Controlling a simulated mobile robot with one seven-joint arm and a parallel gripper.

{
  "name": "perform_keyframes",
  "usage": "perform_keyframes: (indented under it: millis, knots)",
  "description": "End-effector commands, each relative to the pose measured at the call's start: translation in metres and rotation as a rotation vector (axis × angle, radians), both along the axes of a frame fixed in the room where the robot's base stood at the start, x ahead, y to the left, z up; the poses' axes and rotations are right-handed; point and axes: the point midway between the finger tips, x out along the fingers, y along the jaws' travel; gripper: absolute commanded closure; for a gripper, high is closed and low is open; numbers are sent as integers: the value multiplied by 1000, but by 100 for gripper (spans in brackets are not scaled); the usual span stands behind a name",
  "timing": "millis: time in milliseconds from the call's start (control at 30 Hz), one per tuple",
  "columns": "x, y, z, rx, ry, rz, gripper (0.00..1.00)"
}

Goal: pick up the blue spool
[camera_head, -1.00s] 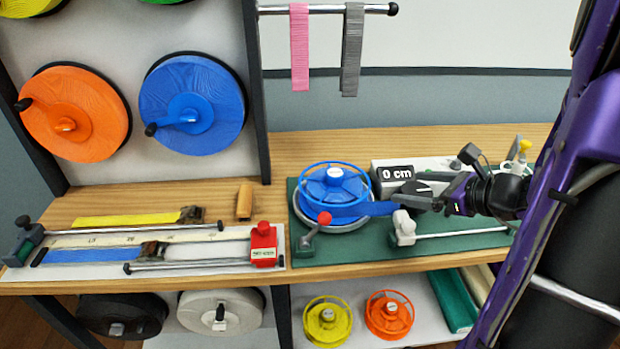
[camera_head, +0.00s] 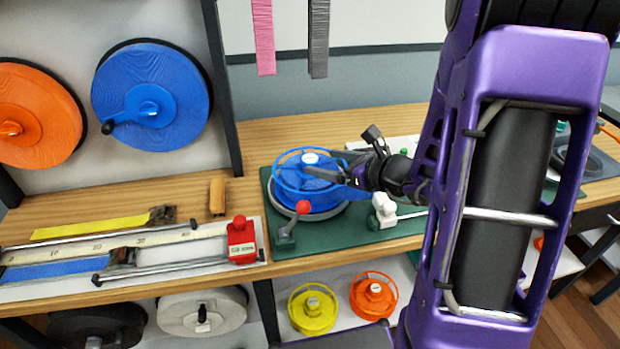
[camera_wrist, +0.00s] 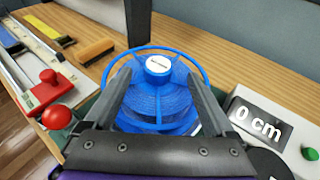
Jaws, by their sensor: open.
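The blue spool (camera_head: 297,176) sits on a round grey plate on the green mat (camera_head: 378,230). It has an open rim and a white-capped hub, and blue strap is wound on it. My gripper (camera_head: 322,164) is at the spool's right side in the head view. In the wrist view the spool (camera_wrist: 165,95) lies straight ahead, with my gripper's fingers (camera_wrist: 158,88) apart on either side of its near part. I cannot tell whether the fingers touch it. The spool's near lower part is hidden by the gripper.
A red-knobbed crank (camera_head: 303,207) stands just in front of the spool. A box with a "0 cm" display (camera_wrist: 257,122) and a white clamp (camera_head: 384,210) are to its right. A red stop (camera_head: 241,240) and rulers lie left. Yellow (camera_head: 312,310) and orange (camera_head: 373,296) spools sit below.

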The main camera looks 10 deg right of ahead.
Motion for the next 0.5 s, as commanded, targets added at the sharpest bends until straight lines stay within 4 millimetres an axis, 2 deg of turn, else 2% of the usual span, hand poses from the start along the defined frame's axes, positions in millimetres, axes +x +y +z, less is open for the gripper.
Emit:
perform_keyframes:
  millis: [167,333,500]
  knots:
    - [9,7,-5,0,1,2,11]
    - [28,23,-14,1,2,4,11]
    - [41,30,-19,-1,1,-1,11]
